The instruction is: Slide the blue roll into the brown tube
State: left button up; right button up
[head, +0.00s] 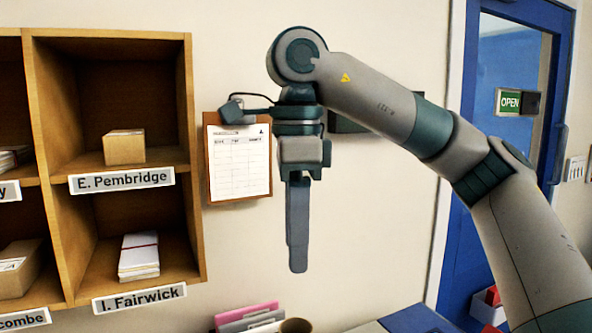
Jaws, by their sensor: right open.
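My right gripper (298,265) hangs in the middle of the view, fingers pointing straight down in front of the wall. It is open and seen nearly edge-on, with nothing visible between its fingers. A brown round rim (295,326) shows at the bottom edge, below the gripper and apart from it. It may be the brown tube, but most of it is cut off. I do not see the blue roll. My left gripper is not in view.
Wooden pigeonholes (192,175) with boxes and envelopes stand at left. A clipboard (238,165) hangs on the wall behind the gripper. Pink and grey folders (247,314) stand at the bottom. A blue door (470,250) is at right, behind my right arm.

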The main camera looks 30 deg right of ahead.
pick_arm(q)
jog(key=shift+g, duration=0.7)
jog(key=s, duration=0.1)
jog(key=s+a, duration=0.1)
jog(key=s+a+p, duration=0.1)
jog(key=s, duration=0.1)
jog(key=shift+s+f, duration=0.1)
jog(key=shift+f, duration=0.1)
pick_arm(e)
notch_tip(320, 180, up, 9)
jog(key=shift+r, duration=0.2)
dwell(0.3)
